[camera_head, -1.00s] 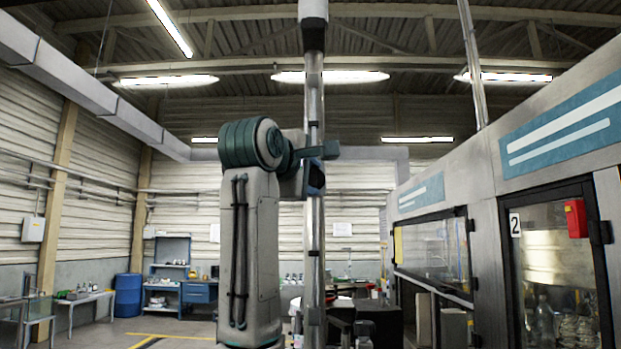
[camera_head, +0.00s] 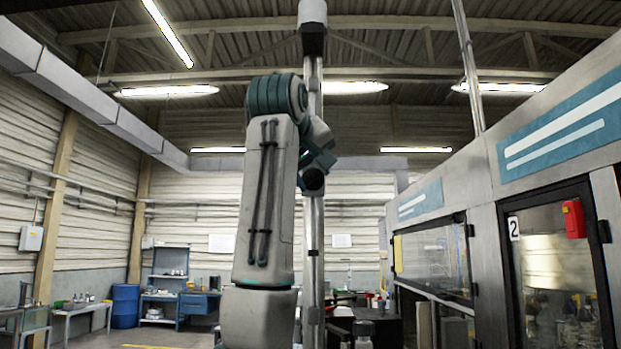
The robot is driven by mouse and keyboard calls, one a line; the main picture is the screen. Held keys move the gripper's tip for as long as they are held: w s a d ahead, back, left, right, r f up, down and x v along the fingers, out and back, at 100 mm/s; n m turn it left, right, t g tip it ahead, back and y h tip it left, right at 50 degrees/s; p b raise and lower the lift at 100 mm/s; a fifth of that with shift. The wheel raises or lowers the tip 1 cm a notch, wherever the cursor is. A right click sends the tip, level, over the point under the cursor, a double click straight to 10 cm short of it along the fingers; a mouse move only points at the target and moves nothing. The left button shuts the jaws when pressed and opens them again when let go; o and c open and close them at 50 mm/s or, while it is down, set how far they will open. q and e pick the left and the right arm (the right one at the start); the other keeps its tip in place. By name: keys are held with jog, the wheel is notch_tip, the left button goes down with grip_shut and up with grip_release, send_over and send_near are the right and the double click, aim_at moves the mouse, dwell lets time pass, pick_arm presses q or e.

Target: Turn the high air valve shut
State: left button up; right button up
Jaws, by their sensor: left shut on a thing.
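A grey vertical pipe (camera_head: 314,225) stands in the middle of the view, with a dark block and a white cylinder near its top. My left arm rises in front of it. My left gripper (camera_head: 313,180) is at the pipe, about halfway up the picture, below my teal wrist. It is seen small and dark, with its fingers mostly hidden by the wrist. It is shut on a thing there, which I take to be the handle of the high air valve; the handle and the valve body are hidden. My right gripper is not in view.
A grey machine with a blue stripe panel (camera_head: 560,125) and a door with a red box (camera_head: 573,219) stands close on the right. A blue barrel (camera_head: 125,306) and benches stand far back on the left. The air left of my arm is free.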

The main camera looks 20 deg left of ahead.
pick_arm(q)
jog(key=m, duration=0.1)
jog(key=m+g+y, duration=0.1)
jog(key=shift+d+f+m+b, duration=0.1)
jog(key=shift+d+m+b, duration=0.05)
jog(key=shift+m+b, duration=0.2)
jog(key=shift+w+m+g+y+b, duration=0.1)
jog(key=shift+m+g+y+b, duration=0.3)
jog(key=shift+m+y, duration=0.6)
jog(key=o, duration=1)
jog(key=shift+c, duration=0.2)
jog(key=b+v, duration=0.4)
jog(key=v, duration=0.7)
